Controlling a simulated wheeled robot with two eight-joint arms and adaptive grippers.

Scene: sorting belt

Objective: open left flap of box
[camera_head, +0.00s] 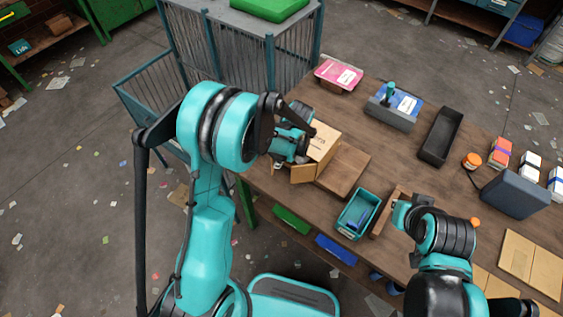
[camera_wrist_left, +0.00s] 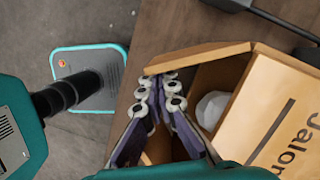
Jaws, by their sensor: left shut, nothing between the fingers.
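The cardboard box (camera_head: 322,142) stands on the table, with dark lettering on its light panel. A cardboard flap (camera_head: 303,173) sticks out from its near left side. In the left wrist view the lettered panel (camera_wrist_left: 276,118) is at the right, a flap (camera_wrist_left: 200,56) spans the top, and a white item (camera_wrist_left: 211,108) shows inside the opening. My left gripper (camera_head: 305,142) is at the box's left side, partly hidden by my arm. In the left wrist view its fingertips (camera_wrist_left: 167,84) are together and empty, just below the flap; contact is unclear. My right gripper (camera_head: 402,212) is small and partly hidden.
A teal bin (camera_head: 341,214) with blue items stands nearer the front edge. A black tray (camera_head: 456,122), a grey-blue bin (camera_head: 376,113) and a pink package (camera_head: 333,87) stand behind. A barred metal cage (camera_head: 250,60) is at the back left.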

